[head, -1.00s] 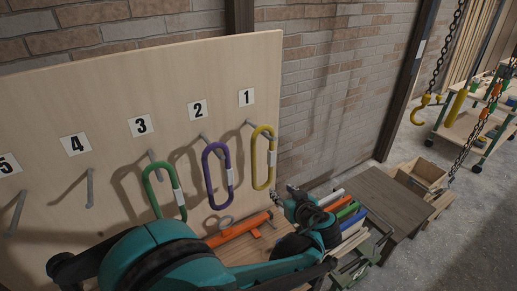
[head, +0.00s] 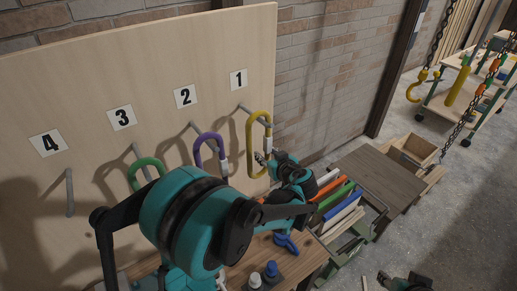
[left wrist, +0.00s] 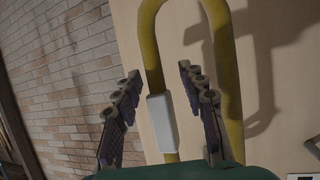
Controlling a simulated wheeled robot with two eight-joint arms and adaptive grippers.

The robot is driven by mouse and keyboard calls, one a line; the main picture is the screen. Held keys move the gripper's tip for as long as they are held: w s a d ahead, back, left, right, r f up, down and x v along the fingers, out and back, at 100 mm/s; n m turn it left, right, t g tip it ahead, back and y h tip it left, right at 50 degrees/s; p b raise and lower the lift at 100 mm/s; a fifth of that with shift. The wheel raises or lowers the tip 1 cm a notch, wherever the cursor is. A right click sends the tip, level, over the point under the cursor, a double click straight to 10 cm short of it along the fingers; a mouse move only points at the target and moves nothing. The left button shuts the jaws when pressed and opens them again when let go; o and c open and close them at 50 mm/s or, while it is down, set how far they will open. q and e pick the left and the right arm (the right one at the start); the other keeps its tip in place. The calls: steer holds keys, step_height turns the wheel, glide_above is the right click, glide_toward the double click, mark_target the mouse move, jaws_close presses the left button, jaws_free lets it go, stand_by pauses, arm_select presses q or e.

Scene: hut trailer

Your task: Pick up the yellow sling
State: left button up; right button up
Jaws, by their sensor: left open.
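The yellow sling (head: 249,138) is a long loop with a white label. It hangs on the peg under number 1 on the wooden board. My left gripper (head: 263,160) is open at the lower right part of the loop. In the left wrist view the yellow sling (left wrist: 150,45) fills the middle. The labelled strand shows between the open fingers of my left gripper (left wrist: 157,78); I cannot tell whether they touch it. A dark part at the bottom edge looks like my right gripper (head: 408,283); its fingers are unclear.
A purple sling (head: 198,150) and a green sling (head: 134,175) hang to the left. Below are a bench (head: 300,262) with bottles and a blue clamp, and colored binders (head: 335,200). A brown table (head: 375,178) stands right. A yellow hook (head: 413,92) hangs from a chain.

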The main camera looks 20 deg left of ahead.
arm_select(q)
steer(key=shift+w+a+f, duration=0.1)
steer(key=shift+w+a, duration=0.1)
steer(key=shift+c, duration=0.4)
jaws_close()
steer(key=shift+s, duration=0.1)
steer(key=shift+r, duration=0.2)
